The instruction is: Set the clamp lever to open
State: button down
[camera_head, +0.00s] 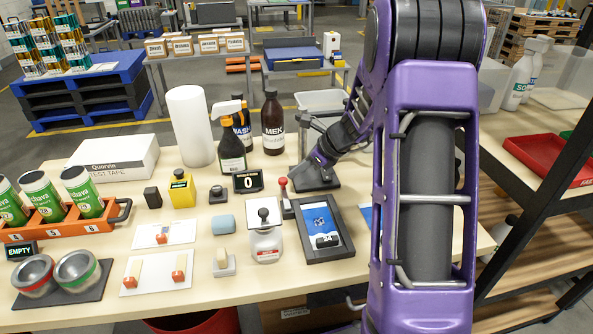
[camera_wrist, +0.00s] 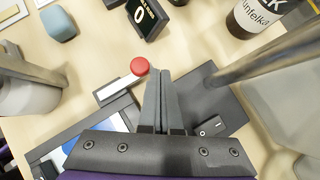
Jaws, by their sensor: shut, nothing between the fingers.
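The clamp lever appears to be the red-knobbed lever (camera_head: 283,184) on a small dark base beside the framed blue pad. Its round red knob (camera_wrist: 139,66) shows in the wrist view, just left of my fingertips. My gripper (camera_head: 316,166) is shut and empty, its two fingers side by side (camera_wrist: 160,73) in the wrist view. It is low over the dark base plate (camera_head: 320,182), to the right of the knob. I cannot tell whether the fingers touch the knob. The lever's stem is mostly hidden below the knob in the wrist view.
A small counter reading 0 (camera_head: 248,181) stands behind left of the lever. The framed blue pad (camera_head: 324,226) lies in front. Spray and MEK bottles (camera_head: 272,124) stand behind. A metal post (camera_wrist: 265,55) rises right of my fingers. A white-lidded jar (camera_head: 266,240) stands front left.

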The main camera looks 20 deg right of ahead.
jog(key=v, duration=1.7)
jog(key=shift+p, duration=0.3)
jog(key=shift+s+d+r, duration=0.1)
jog(key=shift+r, duration=0.05)
